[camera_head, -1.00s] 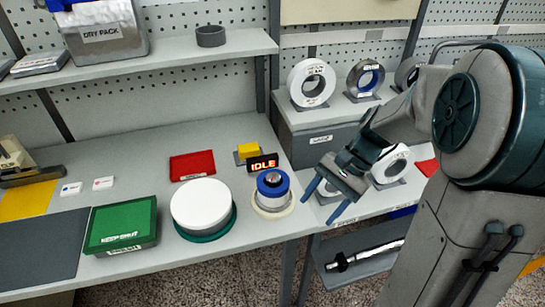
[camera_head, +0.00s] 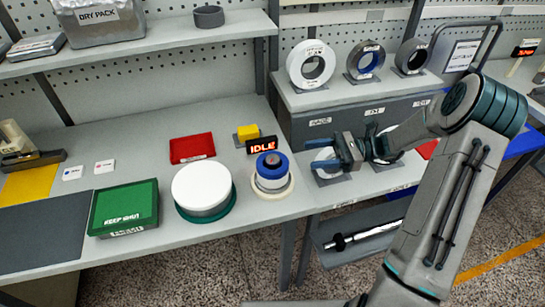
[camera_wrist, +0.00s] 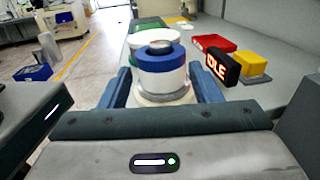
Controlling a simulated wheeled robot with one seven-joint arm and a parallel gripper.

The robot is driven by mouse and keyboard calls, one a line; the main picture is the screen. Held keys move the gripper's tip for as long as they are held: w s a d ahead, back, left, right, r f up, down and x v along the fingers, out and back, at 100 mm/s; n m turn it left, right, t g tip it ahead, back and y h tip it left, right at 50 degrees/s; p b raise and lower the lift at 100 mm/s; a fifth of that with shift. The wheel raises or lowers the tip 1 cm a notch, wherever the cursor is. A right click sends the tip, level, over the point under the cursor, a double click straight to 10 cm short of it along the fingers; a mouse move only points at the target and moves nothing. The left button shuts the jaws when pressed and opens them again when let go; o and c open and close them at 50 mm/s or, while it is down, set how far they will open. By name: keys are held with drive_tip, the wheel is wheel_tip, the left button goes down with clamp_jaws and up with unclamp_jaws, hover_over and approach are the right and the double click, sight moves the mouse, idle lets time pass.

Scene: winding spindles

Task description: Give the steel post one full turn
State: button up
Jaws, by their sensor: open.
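The steel post (camera_head: 269,159) is a short dark metal stub. It rises from the centre of a blue-topped white spool (camera_head: 271,175) on a pale round base at the bench's front right corner. In the wrist view the post (camera_wrist: 160,46) shows above the blue ring, ahead of my gripper. My gripper (camera_head: 315,154) is open and empty, to the right of the spool in the head view and apart from it. Its blue fingers point left towards the spool, and in the wrist view they frame it (camera_wrist: 163,85). The post's lower part is hidden inside the spool.
An IDLE sign (camera_head: 262,145) and a yellow block (camera_head: 248,132) stand just behind the spool. A white drum (camera_head: 202,186) on a green base is close on its left. A red tray (camera_head: 192,148) and a green box (camera_head: 124,207) lie further left. Labelled rings stand on the right shelf.

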sight(280, 158)
drive_tip(key=a, duration=0.4)
drive_tip(key=s+a+p, duration=0.1)
drive_tip(key=a, duration=0.6)
drive_tip(key=shift+s+a+p, duration=0.3)
drive_tip(key=shift+s+a, duration=0.05)
drive_tip(key=shift+a, duration=0.05)
